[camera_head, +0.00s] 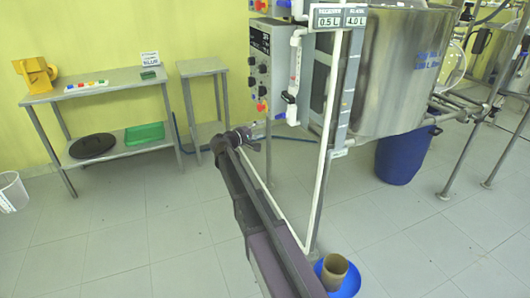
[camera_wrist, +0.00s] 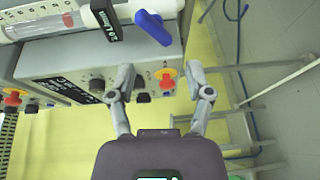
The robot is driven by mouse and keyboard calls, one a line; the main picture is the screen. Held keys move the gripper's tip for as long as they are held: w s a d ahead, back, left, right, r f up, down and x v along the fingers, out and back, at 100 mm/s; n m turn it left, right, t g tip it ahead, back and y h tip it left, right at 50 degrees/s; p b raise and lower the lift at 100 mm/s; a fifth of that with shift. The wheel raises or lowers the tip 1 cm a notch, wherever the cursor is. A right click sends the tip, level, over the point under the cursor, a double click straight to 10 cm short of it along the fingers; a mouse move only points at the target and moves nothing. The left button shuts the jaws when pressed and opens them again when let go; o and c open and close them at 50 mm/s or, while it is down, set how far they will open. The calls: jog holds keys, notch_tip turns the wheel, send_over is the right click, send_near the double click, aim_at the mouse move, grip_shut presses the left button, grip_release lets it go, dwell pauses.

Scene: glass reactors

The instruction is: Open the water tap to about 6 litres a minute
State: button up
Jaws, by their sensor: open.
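The water tap's blue lever handle (camera_wrist: 152,27) sits at the end of a clear flow tube (camera_wrist: 45,22), beside a dark readout (camera_wrist: 100,18). The readout seems to say 2.4 L/min, but it is small and tilted. In the head view, the blue handle (camera_head: 292,115) is at the tube's lower end. My gripper (camera_wrist: 160,72) is open and empty, its two fingers spread below the handle in the wrist view, apart from it. In the head view, my gripper (camera_head: 248,140) is left of and below the tap.
A grey control box (camera_wrist: 70,68) with black knobs and a red-and-yellow knob (camera_wrist: 167,75) lies close to my fingers. A white upright pipe (camera_head: 325,150) and a steel vessel (camera_head: 400,70) stand to the right. A small side table (camera_head: 203,66) stands left; open floor lies in front.

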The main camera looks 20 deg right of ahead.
jog(key=s+a+r+m+g+y+p, duration=0.1)
jog(key=s+a+g+y+p, duration=0.1)
jog(key=s+y+p, duration=0.2)
jog(key=s+a+m+g+y+p, duration=0.2)
jog(key=s+y+p, duration=0.2)
jog(key=s+p, duration=0.6)
jog(key=shift+s+a+r+m+g, duration=0.3)
jog(key=shift+s+a+r, duration=0.05)
jog(key=shift+s, duration=2.25)
jog(key=shift+s, duration=0.1)
jog(key=s+a+r+g+y+p, duration=0.1)
jog(key=s+a+r+y+p, duration=0.1)
jog(key=s+a+y+p, duration=0.2)
jog(key=s+a+r+g+y+p, duration=0.1)
jog(key=s+a+r+y+p, duration=0.2)
jog(key=s+a+p, duration=0.3)
jog(key=s, duration=0.5)
jog(key=shift+a+r+m+y, duration=0.35)
jog(key=shift+m+y, duration=0.05)
